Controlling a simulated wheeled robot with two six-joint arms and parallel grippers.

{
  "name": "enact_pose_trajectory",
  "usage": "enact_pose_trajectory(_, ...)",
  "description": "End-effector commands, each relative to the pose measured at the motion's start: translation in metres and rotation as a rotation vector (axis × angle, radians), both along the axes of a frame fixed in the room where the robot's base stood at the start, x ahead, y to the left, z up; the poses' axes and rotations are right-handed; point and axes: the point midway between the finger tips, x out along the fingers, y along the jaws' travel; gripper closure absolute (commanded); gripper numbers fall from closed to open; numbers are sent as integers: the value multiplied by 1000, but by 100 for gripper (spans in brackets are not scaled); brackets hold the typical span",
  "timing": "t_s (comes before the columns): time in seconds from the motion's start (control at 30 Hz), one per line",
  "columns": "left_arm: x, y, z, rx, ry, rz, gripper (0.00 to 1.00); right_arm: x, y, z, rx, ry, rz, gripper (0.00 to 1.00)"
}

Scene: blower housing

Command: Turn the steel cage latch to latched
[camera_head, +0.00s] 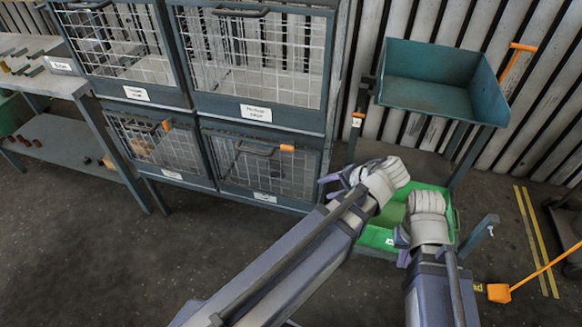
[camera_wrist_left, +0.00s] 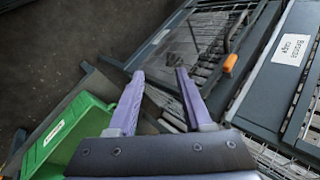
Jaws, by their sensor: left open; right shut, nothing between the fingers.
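Wire-mesh cages stand at the left and centre of the head view, and I cannot read which is the steel one. The lower right cage (camera_head: 265,197) has an orange-tipped latch (camera_head: 287,148), also in the left wrist view (camera_wrist_left: 230,62). The lower left cage (camera_head: 172,174) has an orange-tipped latch (camera_head: 166,125). My left gripper (camera_head: 325,188) is open and empty to the right of the lower right cage; its spread fingers show in the left wrist view (camera_wrist_left: 160,73), apart from the latch. My right gripper (camera_head: 402,250) is shut and empty, low over the green bin.
A green bin (camera_head: 450,205) lies under my arms. A teal tray on a stand (camera_head: 430,95) is at the back right. A grey workbench (camera_head: 45,82) stands left. A label (camera_wrist_left: 290,50) reads "Bronze cage". Open floor (camera_head: 110,270) lies in front of the cages.

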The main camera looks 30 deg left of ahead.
Motion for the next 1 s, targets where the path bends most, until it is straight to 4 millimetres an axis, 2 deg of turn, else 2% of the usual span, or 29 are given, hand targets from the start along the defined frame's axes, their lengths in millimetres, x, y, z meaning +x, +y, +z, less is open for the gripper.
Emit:
enact_pose_trajectory(0.03,13,15,-26,82,-24,9,50,0,0,-39,-1,0,0,100)
enact_pose_trajectory(0.1,26,35,-30,202,-57,19,50,0,0,-63,-1,0,1,100)
enact_pose_trajectory(0.2,41,60,-31,368,-101,34,50,0,0,-96,-2,-1,1,100)
enact_pose_trajectory(0.4,61,89,-23,639,-164,54,50,0,-1,-146,-3,-1,1,100)
enact_pose_trajectory(0.6,70,98,-11,789,-197,63,50,0,-1,-168,-4,-1,1,100)
enact_pose_trajectory(0.87,71,100,-4,829,-206,65,50,0,-1,-169,-4,-1,1,100)
enact_pose_trajectory(1.0,72,112,-4,827,-204,68,50,0,-1,-169,-4,-1,1,100)
